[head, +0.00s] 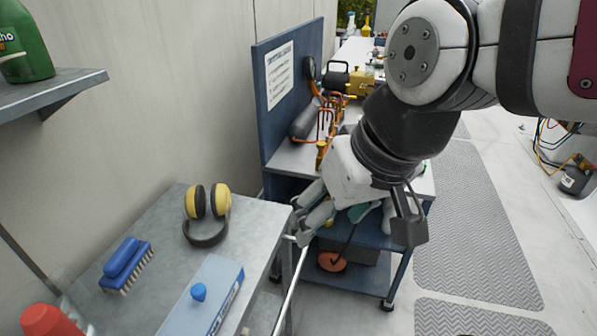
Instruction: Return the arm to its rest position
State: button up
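My arm comes in from the top right and reaches down over the blue cart (352,275). My gripper (303,232) is at its end, pointing down and left, near the right edge of the grey metal table (165,220). A thin pale metal bar (288,296) runs down from beside the fingertips. I cannot tell whether the fingers touch it or only overlap it in the picture. The finger gap is not clear, and I see no object plainly held. The arm hides part of the cart's upper shelf.
Yellow ear muffs (207,214), a blue brush (127,265), a blue box (203,297) and a red object (50,321) are on the table. Tools crowd the bench (285,153) behind. A green bottle (24,45) stands on a wall shelf.

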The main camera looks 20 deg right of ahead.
jog(key=shift+h, duration=0.6)
jog(key=s+d, duration=0.2)
jog(key=s, duration=0.2)
jog(key=shift+s+d+f, duration=0.15)
jog(key=shift+s+d, duration=0.05)
jog(key=shift+d, duration=0.2)
jog(key=shift+r+p, duration=0.35)
jog(key=shift+r, duration=0.15)
